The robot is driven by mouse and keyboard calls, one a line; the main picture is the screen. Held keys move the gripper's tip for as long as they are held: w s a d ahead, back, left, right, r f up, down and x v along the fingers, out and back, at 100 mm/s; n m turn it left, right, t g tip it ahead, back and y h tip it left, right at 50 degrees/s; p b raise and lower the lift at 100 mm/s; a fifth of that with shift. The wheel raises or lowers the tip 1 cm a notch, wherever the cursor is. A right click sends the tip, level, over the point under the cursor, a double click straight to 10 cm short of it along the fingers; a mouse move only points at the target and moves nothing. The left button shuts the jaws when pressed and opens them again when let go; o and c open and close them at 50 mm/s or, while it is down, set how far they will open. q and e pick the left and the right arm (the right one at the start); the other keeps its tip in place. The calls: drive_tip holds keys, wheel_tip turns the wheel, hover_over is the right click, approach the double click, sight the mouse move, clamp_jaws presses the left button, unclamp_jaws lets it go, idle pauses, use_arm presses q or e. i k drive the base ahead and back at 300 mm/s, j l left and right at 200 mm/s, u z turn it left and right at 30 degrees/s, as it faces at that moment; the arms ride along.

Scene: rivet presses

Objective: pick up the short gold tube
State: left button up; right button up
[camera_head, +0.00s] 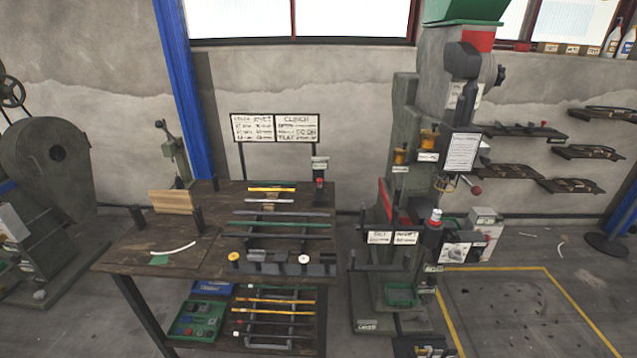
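A rack on the wooden table (120,262) holds several thin tubes lying crosswise. A gold-yellow tube (270,189) lies at the back of the rack. A paler, whitish tube (269,201) lies just in front of it, and a longer green tube (285,225) lies nearer. On the lower shelf, two more gold-yellow tubes (273,301) (272,311) lie among pale and dark ones. Neither of my grippers shows in this view.
A tall green-grey rivet press (403,115) stands right of the table. Two signs (253,128) stand behind the rack. A wooden block (172,201) and a white curved strip (176,248) are on the table's left. A green tray (196,320) sits below.

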sight(271, 192)
drive_tip(key=i+j+z, duration=0.2)
drive_tip(key=j+z, duration=0.15)
drive_tip(key=i+j+z, duration=0.1)
drive_tip(key=j+z, duration=0.2)
drive_tip(key=j, duration=0.15)
drive_tip(key=i+j+z, duration=0.1)
drive_tip(key=j+z, duration=0.55)
drive_tip(key=j, duration=0.25)
